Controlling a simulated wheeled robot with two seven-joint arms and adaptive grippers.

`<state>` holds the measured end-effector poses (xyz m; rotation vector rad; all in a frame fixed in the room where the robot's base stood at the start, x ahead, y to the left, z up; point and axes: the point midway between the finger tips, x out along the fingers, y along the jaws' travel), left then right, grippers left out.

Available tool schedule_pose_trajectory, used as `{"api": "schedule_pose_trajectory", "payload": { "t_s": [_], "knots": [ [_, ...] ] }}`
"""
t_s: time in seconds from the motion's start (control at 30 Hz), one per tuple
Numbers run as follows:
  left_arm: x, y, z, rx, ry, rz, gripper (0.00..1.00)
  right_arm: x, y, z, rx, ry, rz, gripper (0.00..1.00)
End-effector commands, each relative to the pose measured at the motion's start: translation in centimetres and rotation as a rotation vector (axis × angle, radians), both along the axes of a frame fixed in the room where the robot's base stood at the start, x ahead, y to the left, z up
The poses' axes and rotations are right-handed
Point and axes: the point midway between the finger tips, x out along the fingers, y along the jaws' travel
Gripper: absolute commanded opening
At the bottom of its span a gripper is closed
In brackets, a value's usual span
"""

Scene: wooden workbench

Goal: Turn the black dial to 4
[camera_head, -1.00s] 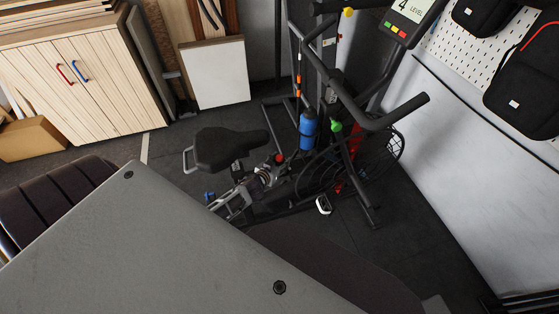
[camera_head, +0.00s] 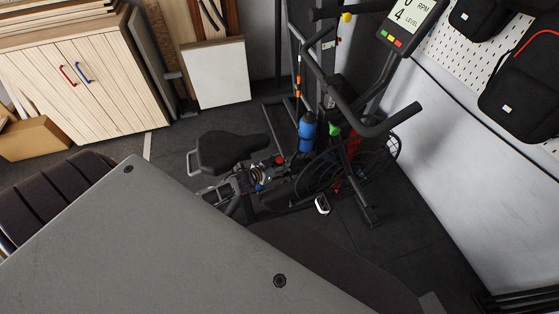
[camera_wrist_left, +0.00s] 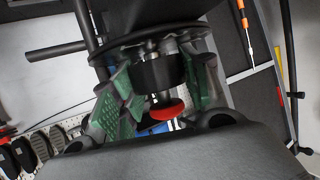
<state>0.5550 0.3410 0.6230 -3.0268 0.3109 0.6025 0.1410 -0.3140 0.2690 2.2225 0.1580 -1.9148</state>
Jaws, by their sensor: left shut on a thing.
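The black dial (camera_wrist_left: 158,73) appears in the left wrist view as a short dark cylinder under a round dark disc. My left gripper (camera_wrist_left: 165,82) has its green-padded fingers on both sides of it and is shut on it. A red round knob (camera_wrist_left: 166,110) shows between the fingers, on the near side of the dial. In the head view my left gripper (camera_head: 260,177) is small and partly hidden, beside the exercise bike (camera_head: 345,115). The bike's display (camera_head: 412,18) reads 4 above LEVEL. Any pointer or numbers on the dial cannot be made out. My right gripper is not in view.
The bike's black seat (camera_head: 231,151) and a blue bottle (camera_head: 307,133) are close to the gripper. A handlebar (camera_head: 385,122) reaches out at the right. A wooden cabinet (camera_head: 95,85) stands at the back left. Dark floor (camera_head: 430,230) is clear at right.

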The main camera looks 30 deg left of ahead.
Motion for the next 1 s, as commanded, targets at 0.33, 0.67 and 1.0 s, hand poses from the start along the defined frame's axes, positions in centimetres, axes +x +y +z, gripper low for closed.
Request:
{"api": "schedule_pose_trajectory", "payload": {
  "t_s": [0.33,0.67,1.0],
  "knots": [
    [0.21,0.02,0.25,-0.001,-0.005,0.000,0.49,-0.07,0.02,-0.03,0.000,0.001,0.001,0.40],
    [0.08,0.00,0.09,0.000,-0.002,0.000,0.67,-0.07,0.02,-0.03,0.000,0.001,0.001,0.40],
    [-0.27,0.06,0.12,0.000,-0.001,0.000,0.67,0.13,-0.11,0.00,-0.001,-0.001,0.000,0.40]
  ]
}}
